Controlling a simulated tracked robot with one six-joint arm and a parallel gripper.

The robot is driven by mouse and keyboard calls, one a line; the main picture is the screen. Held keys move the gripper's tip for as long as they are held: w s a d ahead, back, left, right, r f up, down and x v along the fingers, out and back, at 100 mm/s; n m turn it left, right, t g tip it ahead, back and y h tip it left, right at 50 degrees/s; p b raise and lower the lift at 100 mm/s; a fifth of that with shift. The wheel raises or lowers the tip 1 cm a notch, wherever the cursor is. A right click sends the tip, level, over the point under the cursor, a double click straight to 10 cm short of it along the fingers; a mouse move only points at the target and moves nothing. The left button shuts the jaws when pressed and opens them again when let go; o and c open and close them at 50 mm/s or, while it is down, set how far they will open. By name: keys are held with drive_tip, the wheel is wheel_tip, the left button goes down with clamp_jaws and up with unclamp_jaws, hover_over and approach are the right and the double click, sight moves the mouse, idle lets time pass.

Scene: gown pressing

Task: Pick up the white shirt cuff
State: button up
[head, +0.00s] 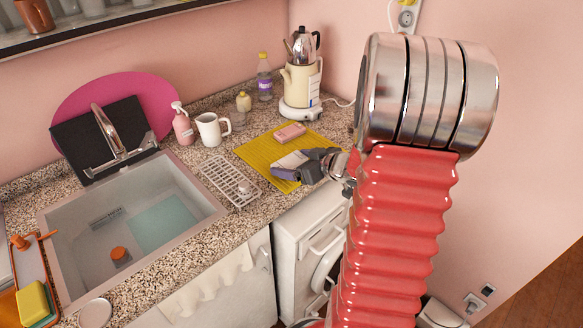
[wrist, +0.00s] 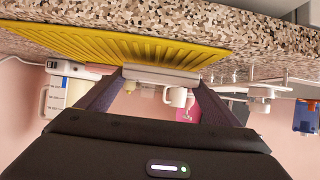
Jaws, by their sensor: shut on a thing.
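The white shirt cuff (wrist: 162,76) is a small, flat, pale piece between the fingertips of my gripper (wrist: 160,80) in the wrist view. The fingers are shut on its two ends. In the head view, the cuff (head: 290,160) shows as a pale patch beside my gripper (head: 287,167), over the front part of the yellow ribbed mat (head: 256,153). My gripper hides part of it there. I cannot tell whether the cuff still touches the mat.
A pink block (head: 290,133) lies on the mat behind the cuff. A white rack (head: 229,183) and white mug (head: 212,129) stand left. A kettle (head: 300,85) stands at the back. The sink (head: 130,225) is further left. A washing machine (head: 312,240) stands below the counter.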

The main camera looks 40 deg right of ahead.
sight(293, 164)
wheel_tip(293, 164, up, 8)
drive_tip(key=shift+r, duration=0.2)
idle(0.7)
drive_tip(key=shift+w+a, duration=0.1)
